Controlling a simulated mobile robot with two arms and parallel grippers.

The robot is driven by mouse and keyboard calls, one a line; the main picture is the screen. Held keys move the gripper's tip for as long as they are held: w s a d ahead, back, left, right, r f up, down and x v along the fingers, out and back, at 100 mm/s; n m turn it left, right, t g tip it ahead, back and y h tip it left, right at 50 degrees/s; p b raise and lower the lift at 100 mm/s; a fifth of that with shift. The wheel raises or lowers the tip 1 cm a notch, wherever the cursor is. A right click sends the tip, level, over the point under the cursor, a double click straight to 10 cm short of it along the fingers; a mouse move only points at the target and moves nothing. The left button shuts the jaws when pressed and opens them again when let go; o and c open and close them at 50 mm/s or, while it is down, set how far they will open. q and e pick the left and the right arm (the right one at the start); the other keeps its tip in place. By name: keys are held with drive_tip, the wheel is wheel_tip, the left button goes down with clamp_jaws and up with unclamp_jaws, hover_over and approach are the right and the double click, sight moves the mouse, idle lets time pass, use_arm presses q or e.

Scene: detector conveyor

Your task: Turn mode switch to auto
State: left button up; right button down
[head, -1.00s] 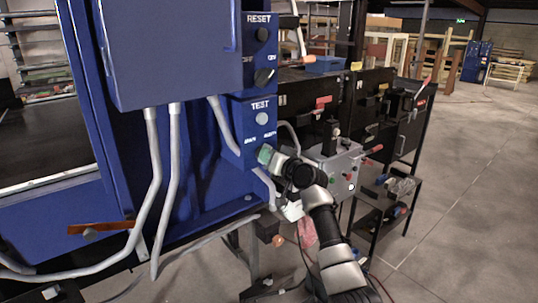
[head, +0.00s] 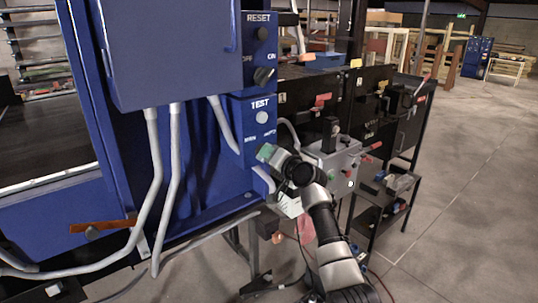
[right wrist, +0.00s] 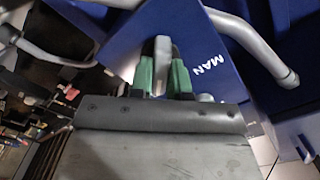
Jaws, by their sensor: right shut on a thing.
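The mode switch is on the blue panel (head: 258,186), below the white TEST button (head: 262,117), between the MAN and AUTO labels. My right gripper (head: 265,153) reaches it from the lower right in the head view. In the right wrist view, the green fingertips of the right gripper (right wrist: 161,75) are closed on the grey switch lever (right wrist: 162,52), with the MAN label (right wrist: 207,67) just to the right. The fingers hide most of the switch, so its exact angle is hard to tell. My left gripper is not in view.
A black knob (head: 264,76) and the RESET button (head: 262,33) are higher on the panel. Grey conduits (head: 164,190) run down its left side. Open floor (head: 450,200) is at the right.

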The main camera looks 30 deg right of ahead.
drive_tip(key=shift+f, duration=0.1)
drive_tip(key=c, duration=1.1)
unclamp_jaws()
drive_tip(key=s+b, duration=0.1)
drive_tip(key=s, duration=0.2)
drive_tip(key=s+b, duration=0.1)
drive_tip(key=s, duration=0.3)
drive_tip(key=s+d+b, duration=0.1)
drive_tip(key=s, duration=0.3)
drive_tip(key=shift+w, duration=0.1)
